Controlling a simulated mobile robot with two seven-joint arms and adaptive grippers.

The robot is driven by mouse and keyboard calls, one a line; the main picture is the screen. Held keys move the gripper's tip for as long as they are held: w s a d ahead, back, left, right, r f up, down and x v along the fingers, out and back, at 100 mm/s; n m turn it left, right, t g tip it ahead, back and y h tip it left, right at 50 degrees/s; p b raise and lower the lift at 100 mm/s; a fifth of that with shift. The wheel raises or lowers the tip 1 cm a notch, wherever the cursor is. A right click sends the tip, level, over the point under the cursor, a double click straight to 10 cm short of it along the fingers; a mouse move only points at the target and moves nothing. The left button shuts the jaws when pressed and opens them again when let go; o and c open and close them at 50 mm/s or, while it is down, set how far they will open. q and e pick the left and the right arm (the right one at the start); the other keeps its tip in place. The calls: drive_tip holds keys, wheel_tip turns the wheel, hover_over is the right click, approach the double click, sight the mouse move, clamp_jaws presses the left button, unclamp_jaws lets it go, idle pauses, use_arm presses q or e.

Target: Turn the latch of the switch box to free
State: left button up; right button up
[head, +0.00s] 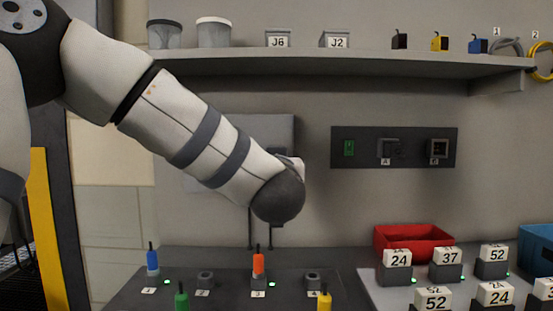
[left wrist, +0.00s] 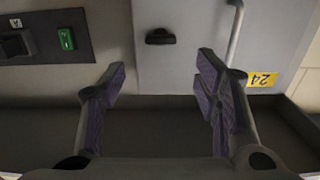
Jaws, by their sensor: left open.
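The grey switch box (head: 275,130) is on the back wall in the head view, largely hidden behind my left arm. Its grey front (left wrist: 190,70) fills the upper middle of the left wrist view, which looks upside down. A small dark latch (left wrist: 160,37) sits on that front, lying crosswise in the picture. My left gripper (left wrist: 163,72) is open and empty. Its two fingertips are apart, one to each side of the latch and lower in the picture; no contact shows. My left arm hides the gripper in the head view. My right gripper is in neither view.
A dark wall panel (head: 395,162) with a green switch is right of the box; it also shows in the left wrist view (left wrist: 40,45). A shelf (head: 340,64) runs above. Below are a bench with coloured pegs, a red bin (head: 413,236) and numbered blocks. A yellow label (left wrist: 262,79) is beside a pipe.

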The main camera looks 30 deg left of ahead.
use_arm(q)
drive_tip(key=x, duration=0.8)
drive_tip(key=shift+w+a, duration=0.2)
drive_tip(key=shift+a, duration=0.05)
drive_tip(key=shift+f, duration=0.15)
drive_tip(key=c, duration=1.2)
